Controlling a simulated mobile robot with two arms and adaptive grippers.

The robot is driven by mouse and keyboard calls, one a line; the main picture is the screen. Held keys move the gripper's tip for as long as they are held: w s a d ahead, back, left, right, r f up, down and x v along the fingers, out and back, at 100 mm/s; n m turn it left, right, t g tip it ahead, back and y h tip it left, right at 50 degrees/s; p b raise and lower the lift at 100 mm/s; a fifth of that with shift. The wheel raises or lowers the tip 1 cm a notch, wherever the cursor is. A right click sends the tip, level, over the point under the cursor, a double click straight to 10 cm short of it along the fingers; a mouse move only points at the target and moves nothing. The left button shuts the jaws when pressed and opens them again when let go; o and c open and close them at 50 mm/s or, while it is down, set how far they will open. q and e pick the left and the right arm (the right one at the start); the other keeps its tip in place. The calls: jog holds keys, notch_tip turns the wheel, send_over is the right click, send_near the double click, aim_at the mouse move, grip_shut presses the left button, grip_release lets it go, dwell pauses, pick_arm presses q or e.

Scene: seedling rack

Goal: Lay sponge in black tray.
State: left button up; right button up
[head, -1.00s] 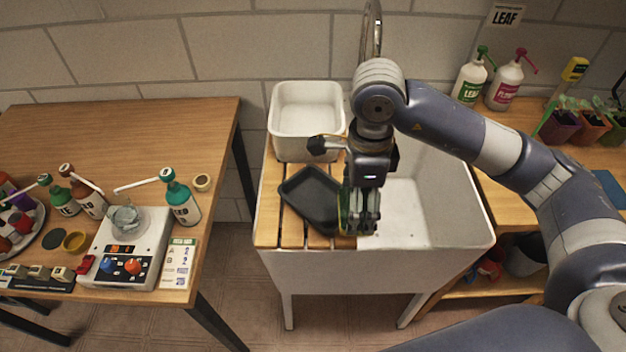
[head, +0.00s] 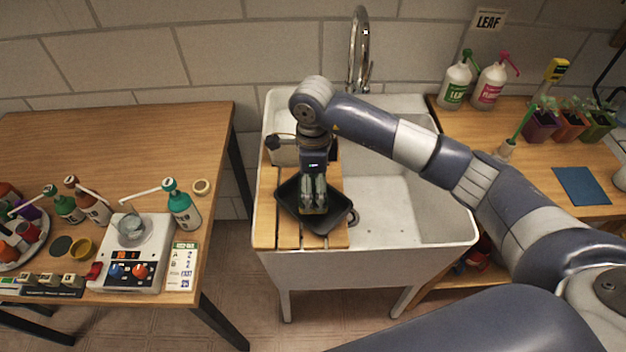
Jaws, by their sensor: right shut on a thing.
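The black tray (head: 337,220) lies on the wooden slats at the left of the sink. My right gripper (head: 313,207) points down over the middle of the tray, with its fingertips within the tray's outline. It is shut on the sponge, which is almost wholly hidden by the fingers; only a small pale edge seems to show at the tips. I cannot tell whether the sponge touches the tray floor. My left gripper is not in view.
The white sink (head: 400,215) opens to the right of the slats (head: 265,215). A tap (head: 357,50) stands behind. A white tub (head: 284,153) is partly hidden behind my right wrist. The left table (head: 130,140) holds bottles and a device; the right bench holds bottles and plant pots.

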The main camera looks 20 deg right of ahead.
aim_at(313, 189)
jog(key=shift+f, duration=0.1)
jog(key=shift+f+b, duration=0.35)
jog(key=shift+b, duration=0.25)
jog(key=o, duration=1)
jog(key=shift+r, duration=0.15)
jog(key=shift+w+r+p, duration=0.1)
jog(key=shift+r+p, duration=0.45)
jog(key=shift+p, duration=0.05)
notch_tip(313, 189, up, 12)
jog(key=b, duration=0.4)
jog(key=shift+f, duration=0.25)
